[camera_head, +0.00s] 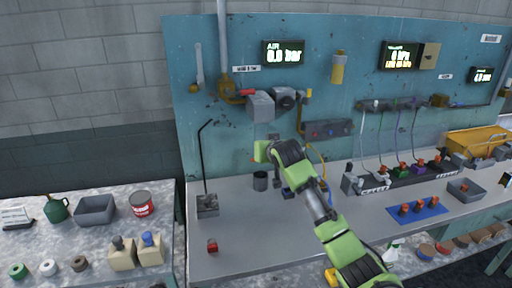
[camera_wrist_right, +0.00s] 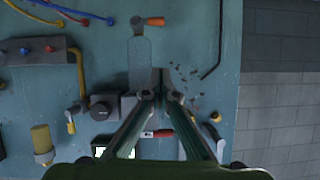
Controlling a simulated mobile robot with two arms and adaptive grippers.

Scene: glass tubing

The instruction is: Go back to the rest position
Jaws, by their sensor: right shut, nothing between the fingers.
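My right arm (camera_head: 318,205) comes in from the lower right in the head view and reaches over the bench towards the blue panel. Its gripper is hard to make out there, hidden behind the wrist. In the right wrist view my right gripper (camera_wrist_right: 164,94) has its two fingers together at the tips, with nothing held. It faces the panel, and the view is turned round. My left gripper is in neither view.
The blue panel (camera_head: 220,140) carries valves and displays behind my arm. A dark cup (camera_head: 260,181), a grey block with a bent rod (camera_head: 207,205) and a red piece (camera_head: 212,245) stand on the bench (camera_head: 235,262). A blue mat (camera_head: 417,210) lies right. The front-left bench is mostly clear.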

